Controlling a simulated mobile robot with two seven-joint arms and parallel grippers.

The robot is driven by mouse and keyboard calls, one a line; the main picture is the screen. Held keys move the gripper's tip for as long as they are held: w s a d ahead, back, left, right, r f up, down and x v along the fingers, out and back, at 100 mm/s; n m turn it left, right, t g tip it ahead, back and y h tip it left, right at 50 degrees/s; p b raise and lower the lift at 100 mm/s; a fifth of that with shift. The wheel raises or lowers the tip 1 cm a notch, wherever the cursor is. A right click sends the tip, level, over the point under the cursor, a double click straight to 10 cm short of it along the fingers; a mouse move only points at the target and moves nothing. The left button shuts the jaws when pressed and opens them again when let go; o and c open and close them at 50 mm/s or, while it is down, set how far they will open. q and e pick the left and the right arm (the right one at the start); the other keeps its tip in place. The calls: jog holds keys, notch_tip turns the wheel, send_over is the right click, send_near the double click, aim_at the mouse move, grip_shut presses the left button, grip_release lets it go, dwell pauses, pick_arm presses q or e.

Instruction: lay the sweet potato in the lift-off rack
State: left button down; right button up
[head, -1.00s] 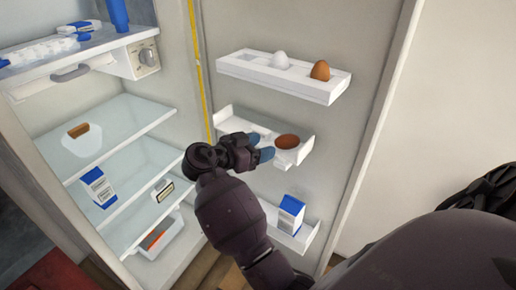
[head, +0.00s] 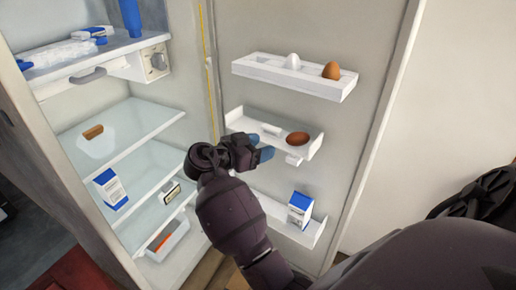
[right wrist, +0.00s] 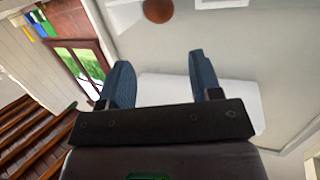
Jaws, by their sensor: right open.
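A smooth reddish-brown, rounded object, apparently the sweet potato (head: 298,138), lies at the right end of the white middle door rack (head: 275,124). I take this rack for the lift-off rack, but cannot be sure. My right gripper (head: 265,153) is open and empty, in front of the rack and left of the brown object, apart from it. In the right wrist view both blue fingers (right wrist: 163,85) are spread with nothing gripped. A brown rounded thing (right wrist: 158,10) shows beyond them at the top edge. My left gripper is not in view.
The upper door rack (head: 290,80) holds a white egg and a brown egg (head: 332,70). A blue-white carton (head: 300,209) stands in the lower door rack. Left are glass shelves (head: 140,128) with a small brown item (head: 93,131) and another carton (head: 110,189).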

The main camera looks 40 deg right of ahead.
jog(key=s+a+f+n+t+y, duration=0.1)
jog(key=s+f+n+t+y, duration=0.3)
jog(key=f+n, duration=0.45)
jog(key=s+a+f+n+t+y, duration=0.1)
jog(key=s+f+n+t+y, duration=0.35)
jog(key=f, duration=0.75)
jog(key=s+a+f+n+t+y, duration=0.1)
jog(key=s+a+f+n+y, duration=0.1)
jog(key=s, duration=0.5)
jog(key=s+a+f+n+t+y, duration=0.2)
jog(key=s+a+f+n+y, duration=0.1)
jog(key=s+a+n+y, duration=0.1)
jog(key=s+a+y, duration=0.1)
jog(key=s+a, duration=0.1)
jog(key=a, duration=0.1)
jog(key=shift+s+f+n, duration=0.3)
jog(key=shift+s, duration=0.1)
